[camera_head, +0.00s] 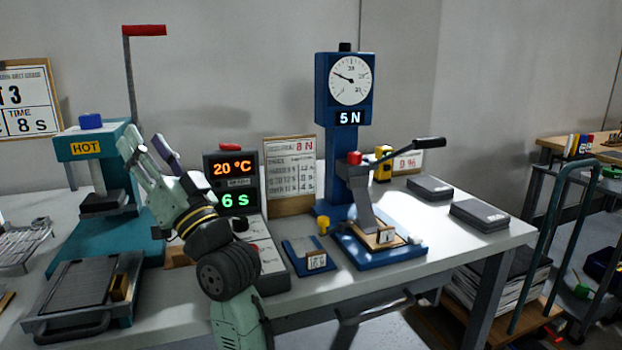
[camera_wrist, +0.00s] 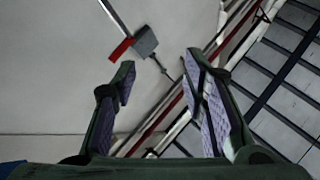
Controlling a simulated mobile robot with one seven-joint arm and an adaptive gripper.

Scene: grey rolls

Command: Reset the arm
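My arm, pale green with dark joints, rises from the bottom of the head view in front of the white bench (camera_head: 185,300). My gripper (camera_head: 147,142) points up and to the left, in front of the teal press marked HOT (camera_head: 85,150). In the wrist view my gripper (camera_wrist: 160,68) has its two purple-padded fingers spread apart, with nothing between them. Whether the gripper touches the press cannot be told.
A display reading 20 °C and 6 s (camera_head: 233,182) stands right of my arm. A blue gauge press (camera_head: 337,160) with a black-gripped lever (camera_head: 428,143) stands further right. Two dark flat boxes (camera_head: 480,214) lie at the bench's right end. A red-handled lever (camera_head: 145,30) rises behind my gripper.

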